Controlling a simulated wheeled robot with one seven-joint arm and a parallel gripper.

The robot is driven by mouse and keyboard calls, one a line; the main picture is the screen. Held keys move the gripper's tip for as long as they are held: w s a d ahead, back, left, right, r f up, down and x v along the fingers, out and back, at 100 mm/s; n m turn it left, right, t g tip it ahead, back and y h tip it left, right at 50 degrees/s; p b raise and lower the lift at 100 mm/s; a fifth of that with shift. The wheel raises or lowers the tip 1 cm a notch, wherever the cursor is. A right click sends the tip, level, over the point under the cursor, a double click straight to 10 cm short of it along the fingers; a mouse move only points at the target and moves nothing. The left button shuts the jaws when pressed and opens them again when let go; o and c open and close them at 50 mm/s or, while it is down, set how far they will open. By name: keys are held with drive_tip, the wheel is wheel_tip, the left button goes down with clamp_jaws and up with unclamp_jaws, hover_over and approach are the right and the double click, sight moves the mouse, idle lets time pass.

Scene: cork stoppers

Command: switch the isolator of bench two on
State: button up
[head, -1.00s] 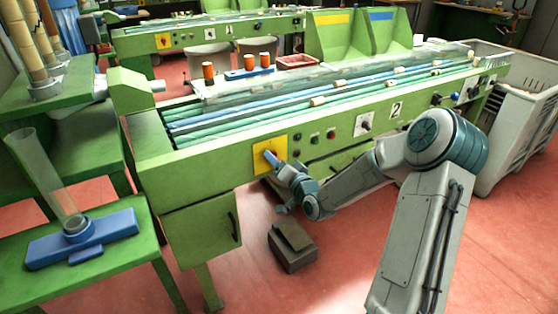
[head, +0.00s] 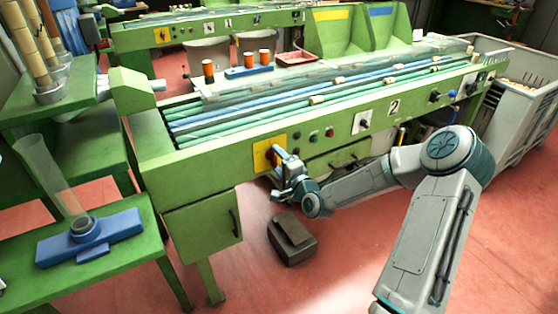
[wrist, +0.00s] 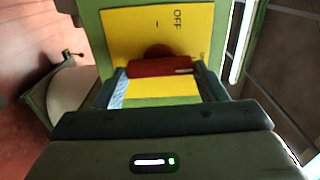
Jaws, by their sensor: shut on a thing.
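Bench two (head: 225,163) is green, with a "2" plate (head: 394,106) on its front. Its isolator has a yellow plate (head: 262,163), also in the wrist view (wrist: 125,35), and a red handle (wrist: 158,67) with a pale mark at its right end. The handle lies crosswise in the wrist view, below the word OFF, its marked end pointing right rather than at the word. My gripper (wrist: 160,85) is shut on the handle, one finger at each end. In the head view my gripper (head: 279,164) is at the plate and partly hides the handle.
Buttons (head: 314,138) and another switch (head: 362,122) lie to the right along the bench front. A dark box (head: 291,240) stands on the floor below my gripper. A green side table (head: 110,270) is at the left. Red floor is open in front.

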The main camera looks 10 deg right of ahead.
drive_tip(key=shift+m, duration=0.3)
drive_tip(key=o, duration=1)
drive_tip(key=shift+s, duration=0.1)
drive_tip(key=v, duration=1.3)
drive_tip(key=shift+s+d+p, duration=0.2)
drive_tip(key=shift+s+p, duration=0.1)
drive_tip(key=shift+p, duration=0.05)
drive_tip(key=shift+a, duration=0.1)
